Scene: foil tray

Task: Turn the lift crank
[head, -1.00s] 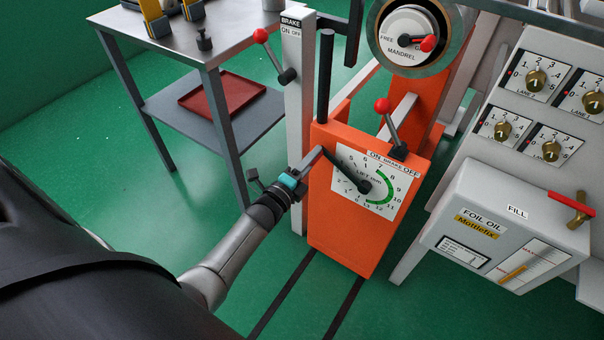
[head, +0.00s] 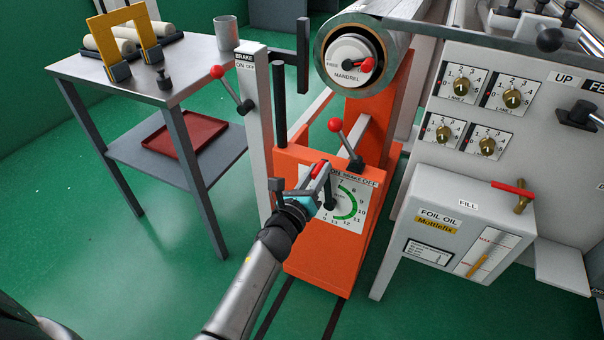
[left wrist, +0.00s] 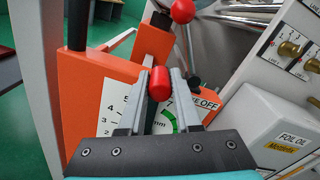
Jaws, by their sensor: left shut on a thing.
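The orange lift housing (head: 322,268) carries a white numbered dial (head: 352,203) with a green arc. The dark crank arm (head: 328,188) runs from the dial's hub nearly straight up. My left gripper (head: 320,176) is at its upper end, shut on the red crank handle (head: 315,170). In the left wrist view the red handle (left wrist: 160,83) sits between the two grey fingers (left wrist: 158,92). The gripper hides the dial's left part. My right gripper is not in view.
A red-knobbed brake lever (head: 335,125) stands on the housing top, close above my gripper. Another brake lever (head: 217,72) is on the white post to the left. The mandrel (head: 350,62) is above. The grey foil oil box (head: 470,215) stands right.

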